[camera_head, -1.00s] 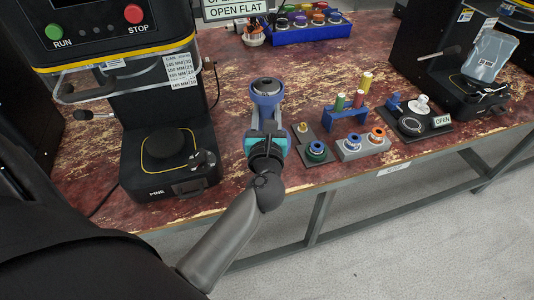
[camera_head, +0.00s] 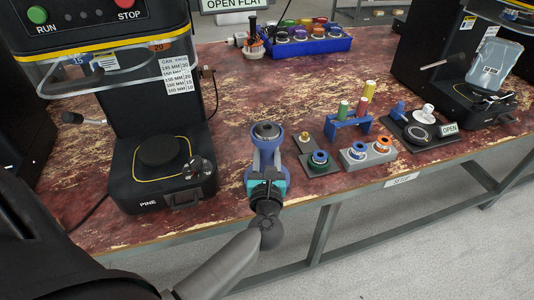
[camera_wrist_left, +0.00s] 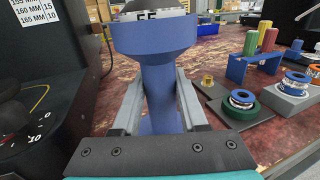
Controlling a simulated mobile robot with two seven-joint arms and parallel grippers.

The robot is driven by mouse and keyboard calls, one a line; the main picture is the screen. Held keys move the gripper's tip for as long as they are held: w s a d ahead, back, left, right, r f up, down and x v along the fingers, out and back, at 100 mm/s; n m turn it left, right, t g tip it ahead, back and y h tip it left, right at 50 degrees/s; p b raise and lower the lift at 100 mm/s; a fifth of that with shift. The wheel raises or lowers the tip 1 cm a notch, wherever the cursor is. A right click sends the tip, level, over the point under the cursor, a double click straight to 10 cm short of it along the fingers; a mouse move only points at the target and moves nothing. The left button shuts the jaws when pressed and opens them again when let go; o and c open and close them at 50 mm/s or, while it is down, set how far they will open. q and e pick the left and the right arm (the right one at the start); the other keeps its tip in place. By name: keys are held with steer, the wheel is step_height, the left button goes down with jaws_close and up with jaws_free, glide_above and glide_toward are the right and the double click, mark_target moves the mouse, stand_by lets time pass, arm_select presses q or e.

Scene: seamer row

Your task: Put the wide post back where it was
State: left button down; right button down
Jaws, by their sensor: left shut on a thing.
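My left gripper (camera_head: 266,165) is shut on a blue post (camera_head: 266,143). In the left wrist view the blue post (camera_wrist_left: 160,90) stands upright between the two grey fingers, which close on its narrow stem. It has a wide collar on top with a dark, marked piece above it, partly cut off by the frame. Its lower end is largely hidden behind the gripper, and I cannot tell whether it touches the bench. My right gripper is not in view.
The black PINE machine (camera_head: 165,110) stands left of the post. Right of it are a dark plate with a green ring (camera_head: 318,162), a grey block with rings (camera_head: 382,157) and a blue stand (camera_head: 349,124). A blue rack (camera_head: 315,48) stands behind. The worn red bench (camera_head: 235,75) is clear behind the post.

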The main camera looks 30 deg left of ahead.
arm_select(q)
steer(key=shift+f, duration=0.1)
steer(key=shift+c, duration=2.2)
jaws_free()
steer(key=shift+s+d+r, duration=0.1)
steer(key=shift+s+r, duration=0.05)
steer(key=shift+r, duration=0.05)
steer(key=v, duration=1.1)
steer(key=shift+s+d, duration=0.25)
steer(key=shift+s, duration=0.05)
steer(key=shift+f, duration=0.1)
